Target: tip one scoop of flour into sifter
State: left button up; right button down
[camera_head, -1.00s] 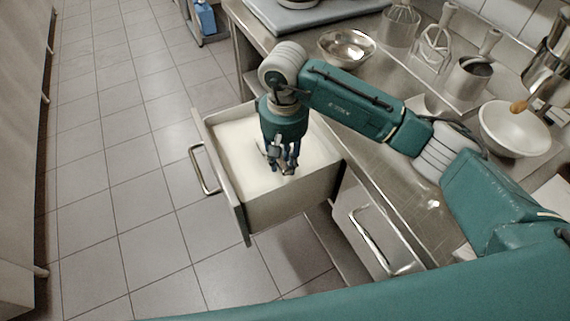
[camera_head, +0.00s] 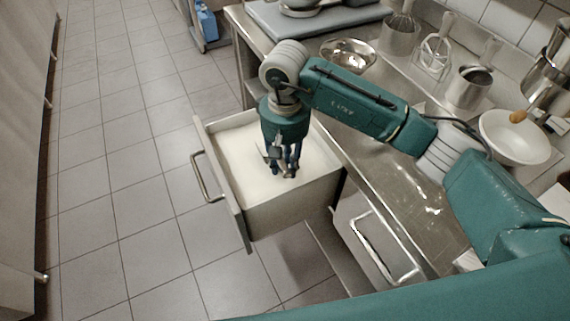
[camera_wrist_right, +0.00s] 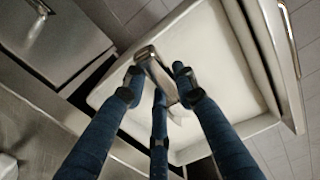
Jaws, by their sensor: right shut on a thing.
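The flour (camera_head: 242,160) is a smooth white mass filling the pulled-out metal drawer, also seen in the wrist view (camera_wrist_right: 215,60). My right gripper (camera_head: 284,170) points down over it, fingers shut on the metal scoop (camera_wrist_right: 153,62), whose handle end shows between the fingertips in the wrist view. In the head view only a small pale edge of the scoop shows beside the fingers; its bowl is mostly hidden, and I cannot tell whether it holds flour. A metal cylinder with an upright handle (camera_head: 467,88) on the counter may be the sifter. My left gripper is not in view.
The drawer's front wall and handle (camera_head: 205,178) jut over the tiled floor. On the steel counter stand a shiny bowl (camera_head: 347,52), a white bowl (camera_head: 512,138), whisks and tins. A scale-like plate (camera_head: 310,22) lies at the back. My right arm spans the counter.

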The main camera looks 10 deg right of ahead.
jog(key=shift+r+p, duration=0.7)
jog(key=shift+r, duration=2.15)
jog(key=shift+t, duration=0.8)
notch_tip(320, 180, up, 4)
jog(key=shift+r, duration=0.1)
notch_tip(320, 180, up, 7)
jog(key=t, duration=0.2)
jog(key=shift+y, duration=0.3)
jog(key=shift+r, duration=0.15)
